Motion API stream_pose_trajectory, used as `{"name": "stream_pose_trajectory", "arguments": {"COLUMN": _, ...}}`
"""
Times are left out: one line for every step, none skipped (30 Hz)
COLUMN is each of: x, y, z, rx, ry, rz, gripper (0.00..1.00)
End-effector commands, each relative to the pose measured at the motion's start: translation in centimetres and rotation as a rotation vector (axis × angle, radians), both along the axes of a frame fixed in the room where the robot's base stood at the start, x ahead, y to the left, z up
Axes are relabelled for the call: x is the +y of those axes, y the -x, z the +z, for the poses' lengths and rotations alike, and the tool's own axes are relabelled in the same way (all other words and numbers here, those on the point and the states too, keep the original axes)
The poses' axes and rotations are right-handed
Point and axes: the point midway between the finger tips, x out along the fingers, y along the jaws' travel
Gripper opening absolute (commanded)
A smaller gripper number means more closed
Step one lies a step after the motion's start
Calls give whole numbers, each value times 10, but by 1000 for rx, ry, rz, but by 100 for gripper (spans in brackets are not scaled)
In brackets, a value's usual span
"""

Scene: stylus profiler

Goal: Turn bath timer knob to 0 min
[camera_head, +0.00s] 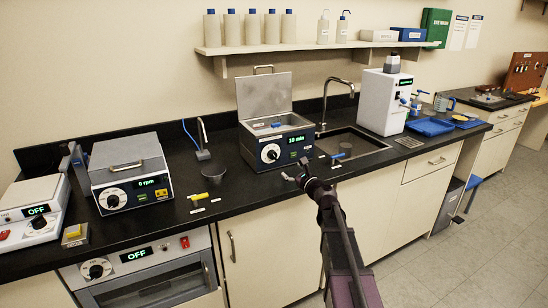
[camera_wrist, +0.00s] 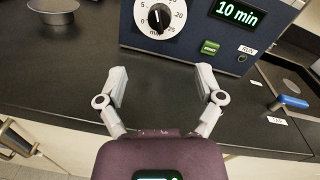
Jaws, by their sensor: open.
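The bath (camera_head: 292,146) is a dark blue box on the black counter, its lid raised. Its timer knob (camera_head: 270,153) is a white dial on the front panel. In the wrist view the knob (camera_wrist: 159,18) has a black centre with a white pointer line, and the dial is cut off at the top. The display (camera_wrist: 238,13) reads 10 min. In the head view my gripper (camera_head: 297,171) is in front of the bath, apart from the knob.
The sink (camera_head: 365,152) is right of the bath, with a blue-handled item (camera_wrist: 292,101) near its edge. A grey bowl (camera_wrist: 53,10) and a yellow-handled item (camera_head: 214,170) lie to the left. The counter (camera_wrist: 60,85) in front of the bath is clear.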

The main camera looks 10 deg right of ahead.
Motion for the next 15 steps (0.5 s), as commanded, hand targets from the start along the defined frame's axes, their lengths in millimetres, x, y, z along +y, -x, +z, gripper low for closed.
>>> {"name": "stream_pose_trajectory", "arguments": {"x": -1, "y": 4, "z": 0, "rx": 14, "ry": -34, "rz": 0, "gripper": 86}}
{"name": "stream_pose_trajectory", "arguments": {"x": -1, "y": 5, "z": 0, "rx": 22, "ry": -54, "rz": 0, "gripper": 86}}
{"name": "stream_pose_trajectory", "arguments": {"x": -2, "y": 6, "z": 0, "rx": 32, "ry": -76, "rz": 0, "gripper": 86}}
{"name": "stream_pose_trajectory", "arguments": {"x": -2, "y": 7, "z": 0, "rx": 38, "ry": -89, "rz": 1, "gripper": 86}}
{"name": "stream_pose_trajectory", "arguments": {"x": -2, "y": 7, "z": 0, "rx": 42, "ry": -100, "rz": 1, "gripper": 86}}
{"name": "stream_pose_trajectory", "arguments": {"x": -2, "y": 8, "z": 0, "rx": 46, "ry": -110, "rz": 1, "gripper": 86}}
{"name": "stream_pose_trajectory", "arguments": {"x": -3, "y": 8, "z": 0, "rx": 48, "ry": -116, "rz": 1, "gripper": 86}}
{"name": "stream_pose_trajectory", "arguments": {"x": -3, "y": 8, "z": 0, "rx": 50, "ry": -120, "rz": 1, "gripper": 86}}
{"name": "stream_pose_trajectory", "arguments": {"x": -3, "y": 8, "z": 0, "rx": 50, "ry": -122, "rz": 1, "gripper": 86}}
{"name": "stream_pose_trajectory", "arguments": {"x": -3, "y": 8, "z": 0, "rx": 51, "ry": -123, "rz": 1, "gripper": 86}}
{"name": "stream_pose_trajectory", "arguments": {"x": -3, "y": 8, "z": 0, "rx": 50, "ry": -122, "rz": 1, "gripper": 86}}
{"name": "stream_pose_trajectory", "arguments": {"x": -3, "y": 8, "z": 0, "rx": 50, "ry": -122, "rz": 1, "gripper": 86}}
{"name": "stream_pose_trajectory", "arguments": {"x": -3, "y": 8, "z": 0, "rx": 50, "ry": -122, "rz": 1, "gripper": 86}}
{"name": "stream_pose_trajectory", "arguments": {"x": -3, "y": 8, "z": 0, "rx": 50, "ry": -122, "rz": 1, "gripper": 86}}
{"name": "stream_pose_trajectory", "arguments": {"x": -3, "y": 8, "z": 0, "rx": 50, "ry": -121, "rz": 1, "gripper": 86}}
